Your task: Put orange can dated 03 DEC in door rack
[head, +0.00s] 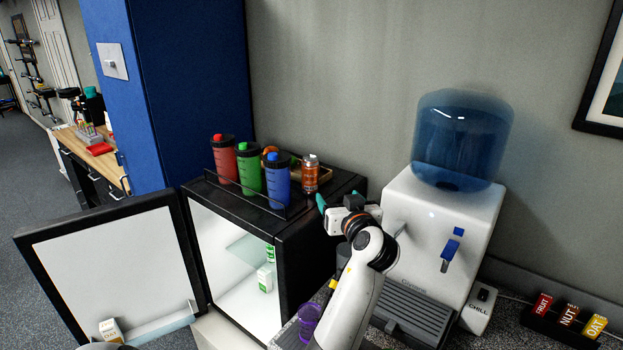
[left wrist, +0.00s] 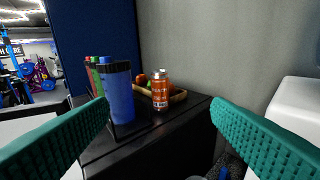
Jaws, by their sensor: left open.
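The orange can (head: 310,174) with a silver top stands upright on top of the small black fridge (head: 330,215); its date is too small to read. In the left wrist view the can (left wrist: 160,92) is beyond and between the fingers. My left gripper (head: 339,199) is open and empty, just right of the can near the fridge top's right edge, apart from it. The fridge door (head: 120,260) hangs open to the left, with the door rack (head: 165,326) low on its inner side. A small carton (head: 110,330) stands at the rack's left. My right gripper is out of view.
Red (head: 224,160), green (head: 249,168) and blue (head: 278,181) bottles stand left of the can behind a low rail. A fruit tray (head: 323,178) lies behind it. The water dispenser (head: 440,230) is right of my gripper. A carton (head: 264,279) is inside the fridge.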

